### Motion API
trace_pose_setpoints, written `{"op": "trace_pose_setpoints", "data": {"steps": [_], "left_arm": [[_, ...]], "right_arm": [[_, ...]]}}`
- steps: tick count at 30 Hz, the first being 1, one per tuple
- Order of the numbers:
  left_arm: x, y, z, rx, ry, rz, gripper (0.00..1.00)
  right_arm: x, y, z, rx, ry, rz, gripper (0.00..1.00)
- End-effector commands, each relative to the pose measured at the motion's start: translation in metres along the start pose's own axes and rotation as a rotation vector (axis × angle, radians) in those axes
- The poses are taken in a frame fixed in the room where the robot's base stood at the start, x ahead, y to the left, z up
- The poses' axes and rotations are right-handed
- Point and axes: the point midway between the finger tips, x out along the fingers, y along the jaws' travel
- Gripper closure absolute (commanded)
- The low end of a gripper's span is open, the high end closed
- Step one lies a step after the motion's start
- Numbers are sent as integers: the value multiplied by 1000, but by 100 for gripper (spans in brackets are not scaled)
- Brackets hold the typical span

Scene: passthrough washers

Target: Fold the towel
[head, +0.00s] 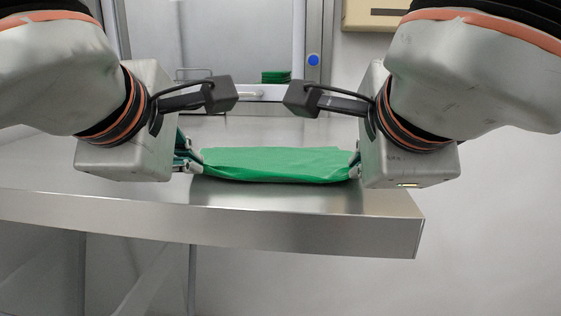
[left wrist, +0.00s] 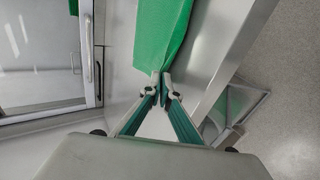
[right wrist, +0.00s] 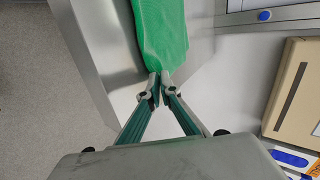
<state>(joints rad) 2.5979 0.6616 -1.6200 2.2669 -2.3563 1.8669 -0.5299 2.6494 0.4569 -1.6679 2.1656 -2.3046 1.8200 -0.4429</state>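The green towel (head: 275,163) lies as a flat band over the steel table near its front edge, between my two grippers. My left gripper (head: 196,161) is at the towel's left end. In the left wrist view its fingertips (left wrist: 162,88) are closed on the end of the towel (left wrist: 160,35). My right gripper (head: 354,163) is at the towel's right end. In the right wrist view its fingertips (right wrist: 159,83) are closed on the other end of the towel (right wrist: 160,32). Whether the towel's underside touches the table is hard to tell.
The steel table (head: 300,198) has its front edge and right corner close to the towel. Behind it is a glass-fronted washer or hatch with a green folded stack (head: 276,76) inside. A beige box (head: 375,14) hangs on the wall at the back right.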

Motion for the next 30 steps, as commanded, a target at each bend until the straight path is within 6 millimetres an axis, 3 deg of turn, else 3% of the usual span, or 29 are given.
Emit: {"op": "trace_pose_setpoints", "data": {"steps": [7,8,11,23,30], "left_arm": [[-1,0,0,-1,0,5,100],[-1,0,0,0,0,5,95],[0,0,0,0,0,4,69],[-1,0,0,0,0,4,69],[-24,16,1,-1,-1,8,69]], "right_arm": [[0,0,0,1,0,-5,100],[0,0,0,1,0,-5,97],[0,0,0,0,0,-4,71],[-1,0,0,0,0,-4,69],[-24,-16,0,3,0,-8,69]]}}
